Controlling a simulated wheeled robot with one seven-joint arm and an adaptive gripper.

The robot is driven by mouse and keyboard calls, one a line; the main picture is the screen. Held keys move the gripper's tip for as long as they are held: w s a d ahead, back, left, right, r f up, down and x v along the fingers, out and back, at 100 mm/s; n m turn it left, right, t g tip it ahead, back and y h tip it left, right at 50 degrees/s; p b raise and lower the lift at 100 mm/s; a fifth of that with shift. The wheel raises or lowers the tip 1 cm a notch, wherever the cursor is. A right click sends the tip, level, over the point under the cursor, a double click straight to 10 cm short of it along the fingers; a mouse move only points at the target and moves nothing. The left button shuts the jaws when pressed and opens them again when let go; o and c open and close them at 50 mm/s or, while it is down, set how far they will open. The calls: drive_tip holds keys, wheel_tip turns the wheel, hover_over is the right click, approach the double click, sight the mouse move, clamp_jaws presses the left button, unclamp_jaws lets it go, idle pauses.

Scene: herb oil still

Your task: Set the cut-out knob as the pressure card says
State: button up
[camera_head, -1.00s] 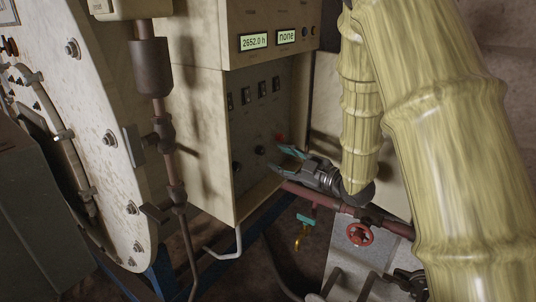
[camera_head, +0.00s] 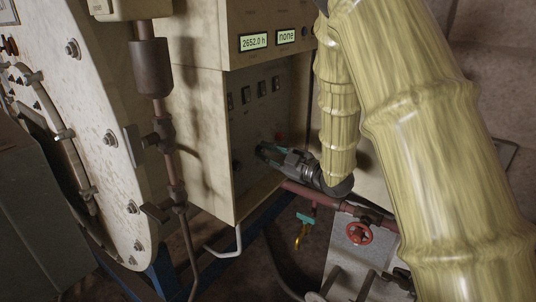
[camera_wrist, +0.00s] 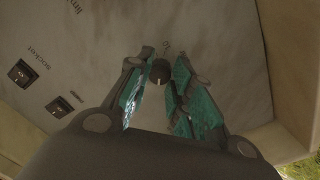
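My gripper (camera_head: 268,152) is at the front of the control panel (camera_head: 262,120) inside the open cabinet. In the wrist view my gripper (camera_wrist: 160,92) is open, its teal-padded fingers on either side of a small dark round knob (camera_wrist: 160,72) with a light pointer mark. I cannot tell if the pads touch it. A short marking beside the knob is too small to read, so I cannot confirm that it is the cut-out knob. In the head view my gripper hides this knob; another dark knob (camera_head: 236,165) shows to its left. No pressure card can be made out.
Several dark rocker switches (camera_head: 246,94) sit higher on the panel; one switch (camera_wrist: 22,73) is labelled "socket" in the wrist view. Displays above read "2652.0 h" (camera_head: 254,41) and "none" (camera_head: 286,36). A red button (camera_head: 279,137) is near my gripper. A red-brown pipe (camera_head: 300,189) runs below.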

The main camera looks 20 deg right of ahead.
drive_tip(key=shift+a, duration=0.1)
clamp_jaws()
drive_tip(key=shift+f+m+p, duration=0.1)
drive_tip(key=shift+m+p, duration=0.25)
drive_tip(key=shift+m, duration=0.05)
